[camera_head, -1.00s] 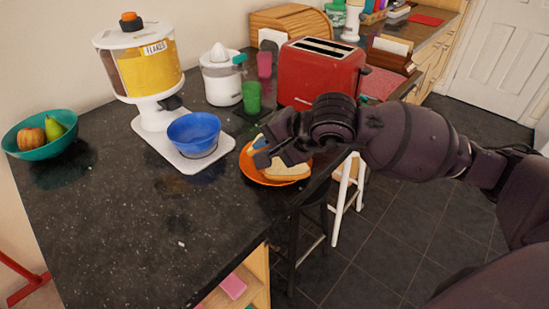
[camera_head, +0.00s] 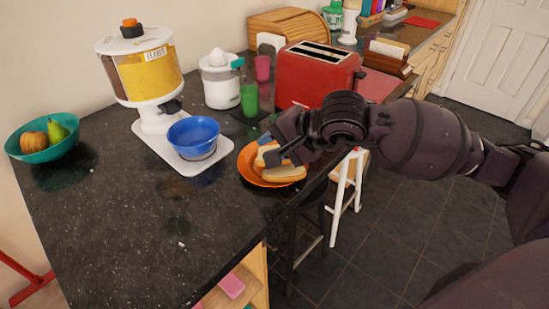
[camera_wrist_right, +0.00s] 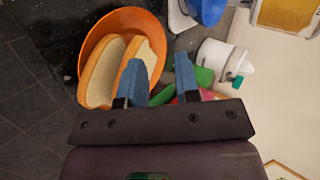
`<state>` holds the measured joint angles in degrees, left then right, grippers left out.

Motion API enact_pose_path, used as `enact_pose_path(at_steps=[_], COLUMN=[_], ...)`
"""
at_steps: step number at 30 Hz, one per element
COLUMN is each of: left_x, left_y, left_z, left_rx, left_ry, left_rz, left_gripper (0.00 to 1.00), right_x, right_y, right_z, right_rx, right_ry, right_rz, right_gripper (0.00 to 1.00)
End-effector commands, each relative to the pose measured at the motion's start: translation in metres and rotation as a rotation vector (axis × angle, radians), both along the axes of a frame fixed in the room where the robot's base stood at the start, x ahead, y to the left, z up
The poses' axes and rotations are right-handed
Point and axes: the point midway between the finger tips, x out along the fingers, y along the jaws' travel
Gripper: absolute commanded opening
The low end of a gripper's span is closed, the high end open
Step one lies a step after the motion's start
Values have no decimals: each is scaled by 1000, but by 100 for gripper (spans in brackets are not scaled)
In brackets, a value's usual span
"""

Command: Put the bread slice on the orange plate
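The orange plate (camera_head: 247,170) lies near the counter's right edge. Two bread slices rest on it side by side, a nearer one (camera_head: 284,174) and a farther one (camera_head: 264,157); both also show on the plate in the right wrist view, one to the left (camera_wrist_right: 103,72) and one to the right (camera_wrist_right: 146,56). My right gripper (camera_head: 277,146) is just above the plate's far right side, partly covering the slices. Its blue fingers (camera_wrist_right: 163,75) are apart with nothing between them; one overlaps the right slice in that view, and contact is unclear. My left gripper is out of view.
A blue bowl (camera_head: 193,134) stands on the cereal dispenser's base left of the plate. A green cup (camera_head: 250,100) and red toaster (camera_head: 316,76) stand behind it. A teal fruit bowl (camera_head: 42,151) is at far left. The front counter is clear.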

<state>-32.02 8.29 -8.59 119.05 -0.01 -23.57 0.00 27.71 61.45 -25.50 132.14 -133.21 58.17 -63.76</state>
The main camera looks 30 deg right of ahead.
Motion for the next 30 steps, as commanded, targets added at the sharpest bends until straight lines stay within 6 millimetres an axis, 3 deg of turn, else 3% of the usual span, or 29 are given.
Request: enact_pose_path(at_steps=[15,26,30], left_x=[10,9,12], left_y=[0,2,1], left_z=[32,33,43], left_rx=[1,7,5], left_ry=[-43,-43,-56], left_rz=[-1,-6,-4], left_gripper=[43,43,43], right_x=[-30,-32,-34], right_y=[-21,-22,-24], right_z=[32,32,45], right_rx=[1,1,1], right_ry=[-1,0,-5], right_rz=[0,1,1], right_gripper=[30,30,30])
